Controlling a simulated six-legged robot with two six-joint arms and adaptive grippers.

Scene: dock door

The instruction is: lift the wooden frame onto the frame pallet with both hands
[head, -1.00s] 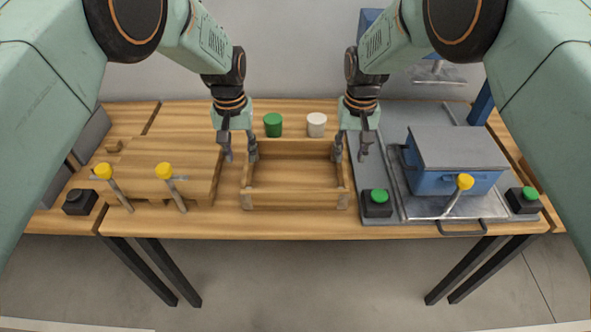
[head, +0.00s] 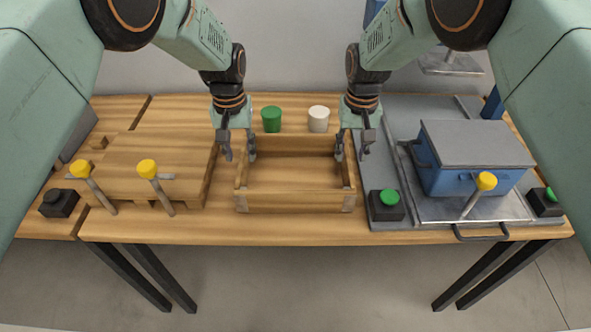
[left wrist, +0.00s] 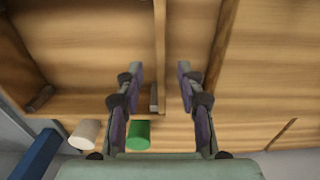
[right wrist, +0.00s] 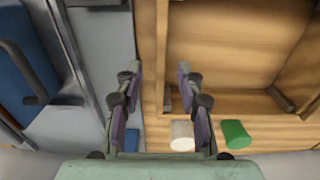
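The wooden frame (head: 295,202), an open rectangle with grey metal corners, lies on the middle of the table. My left gripper (head: 239,156) is open above its left side, one finger on each side of that wall. In the left wrist view the side wall (left wrist: 160,40) runs between the spread fingers without visible contact. My right gripper (head: 351,154) is open over the right side; in the right wrist view that wall (right wrist: 162,50) lies between its fingers, apart from them. A wooden pallet-like board (head: 140,180) with yellow-knobbed levers lies left; I cannot tell if it is the frame pallet.
A green cup (head: 271,119) and a white cup (head: 318,119) stand behind the frame. A blue box (head: 463,180) with a grey lid sits on a metal plate at the right. Black boxes with a green button (head: 387,205) stand near the front edge.

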